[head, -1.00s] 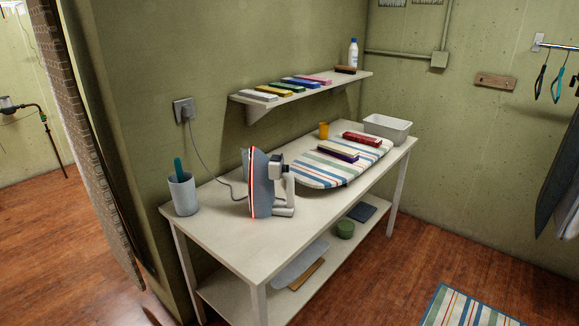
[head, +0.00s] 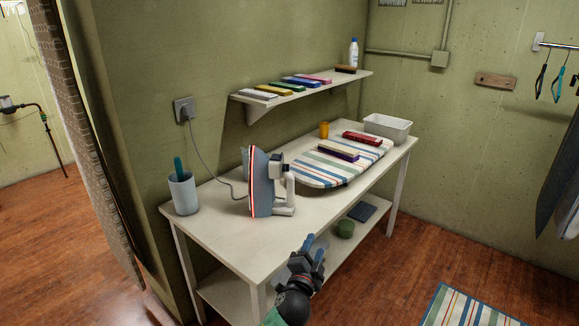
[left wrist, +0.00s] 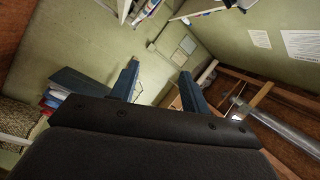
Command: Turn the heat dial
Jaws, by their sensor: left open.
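An iron (head: 262,182) stands upright on its heel on the white table (head: 222,222), with its soleplate facing left and its handle to the right. A grey cord runs from it to a wall outlet. The heat dial is too small to make out for sure. My left gripper (head: 313,250) is open and empty, in front of the table's front edge, below and to the right of the iron. In the left wrist view its two blue fingers (left wrist: 158,86) are spread with nothing between them. My right gripper does not show.
A striped ironing board (head: 318,174) with folded items lies right of the iron. A grey cup (head: 183,194) stands at the left end, a white bin (head: 387,127) at the far end. A wall shelf (head: 300,95) hangs above. The table has a lower shelf.

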